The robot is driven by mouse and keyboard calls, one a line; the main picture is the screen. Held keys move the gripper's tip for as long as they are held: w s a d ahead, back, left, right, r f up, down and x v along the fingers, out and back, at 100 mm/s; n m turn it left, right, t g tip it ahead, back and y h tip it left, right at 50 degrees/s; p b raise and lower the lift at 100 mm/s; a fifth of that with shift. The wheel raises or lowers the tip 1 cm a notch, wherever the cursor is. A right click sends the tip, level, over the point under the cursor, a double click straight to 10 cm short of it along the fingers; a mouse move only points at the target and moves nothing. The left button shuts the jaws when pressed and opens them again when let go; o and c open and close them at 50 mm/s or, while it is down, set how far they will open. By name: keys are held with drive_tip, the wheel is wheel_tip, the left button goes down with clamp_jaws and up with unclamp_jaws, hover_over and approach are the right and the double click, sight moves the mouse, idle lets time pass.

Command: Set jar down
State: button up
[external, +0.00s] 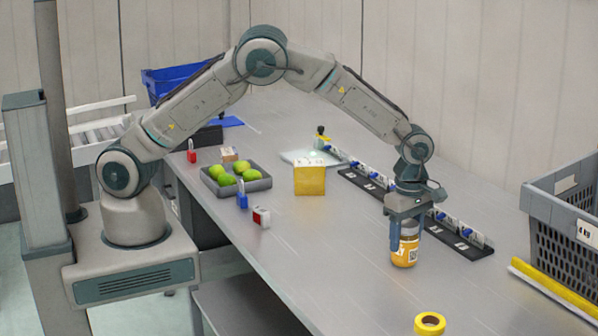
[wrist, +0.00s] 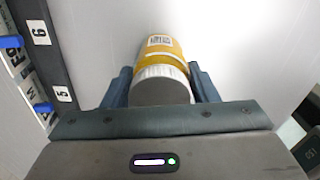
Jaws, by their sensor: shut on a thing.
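The jar (external: 405,247) has a yellow-orange body with a white label. In the external view it is upright at the right part of the grey table, at or just above the surface; I cannot tell whether its base touches. My gripper (external: 405,235) points down around the jar's upper part. In the wrist view the jar (wrist: 164,58) shows its grey lid and a barcode label, between the two dark fingers of my gripper (wrist: 162,85). The gripper is shut on the jar.
A black numbered rack (external: 360,187) with blue-tipped items runs close behind the jar. A yellow tape roll (external: 429,323) lies near the front edge. A yellow box (external: 309,178) and a grey tray (external: 258,184) of green fruit stand left. A grey crate (external: 545,200) is at right.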

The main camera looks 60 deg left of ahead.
drive_tip(key=shift+f, duration=0.15)
drive_tip(key=o, duration=1.2)
wheel_tip(320, 180, up, 12)
drive_tip(key=shift+r+b, duration=0.1)
drive_tip(key=shift+b, duration=0.75)
drive_tip(key=s+a+r+m+t+h, duration=0.1)
drive_tip(key=s+a+r+m, duration=0.45)
drive_tip(key=a, duration=0.45)
drive_tip(key=s+a+r+m, duration=0.4)
drive_tip(key=s+a+r, duration=0.15)
drive_tip(key=a, duration=0.35)
drive_tip(key=s+a+f+m, duration=0.1)
drive_tip(key=s+a+m, duration=0.2)
drive_tip(key=s, duration=0.3)
drive_tip(key=s+a+f+m+t, duration=0.1)
drive_tip(key=s+a+m, duration=0.2)
drive_tip(key=s, duration=0.3)
drive_tip(key=s+a+f+m+t+y, duration=0.1)
drive_tip(key=s+a+f+m, duration=0.1)
drive_tip(key=s+a+m, duration=0.2)
drive_tip(key=shift+s, duration=1.1)
